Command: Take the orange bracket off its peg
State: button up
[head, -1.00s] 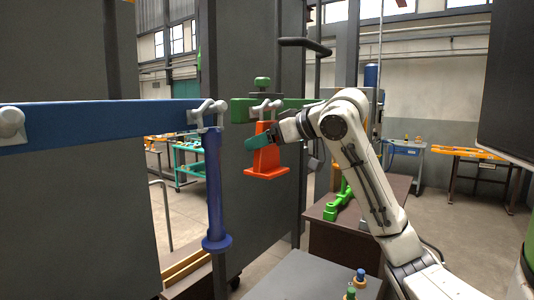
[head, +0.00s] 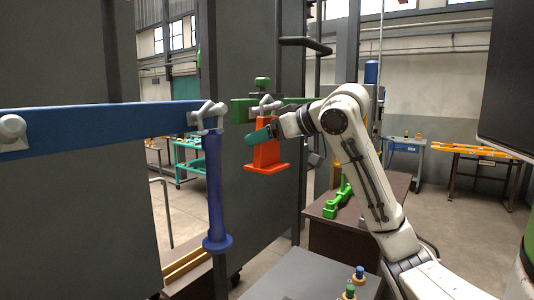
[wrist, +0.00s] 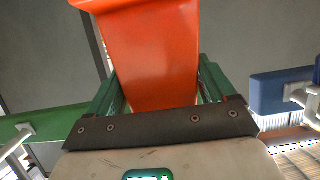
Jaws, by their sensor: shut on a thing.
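The orange bracket (head: 267,153) is upright, with a flat wide foot at its lower end. Its upper end is right by the pale metal peg (head: 267,104) on the green bar (head: 243,109); I cannot tell whether it still hangs on the peg. My gripper (head: 259,135) reaches it from the right, with a teal finger across its upper part. In the wrist view the bracket (wrist: 152,55) fills the space between the two green fingers of my gripper (wrist: 158,92), which are shut on it. The peg is not clear in that view.
A blue bar (head: 100,128) with a hanging blue flanged part (head: 214,190) stands close on the left. Dark panels stand behind the bracket. A table with green parts (head: 338,200) is below right. Open floor lies between the panels and the orange bench (head: 475,150).

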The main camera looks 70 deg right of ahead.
jog(key=s+a+p, duration=0.1)
jog(key=s+a, duration=0.1)
jog(key=s, duration=0.7)
dwell(1.4)
jog(key=shift+s+a, duration=0.1)
jog(key=shift+s, duration=0.05)
dwell(0.5)
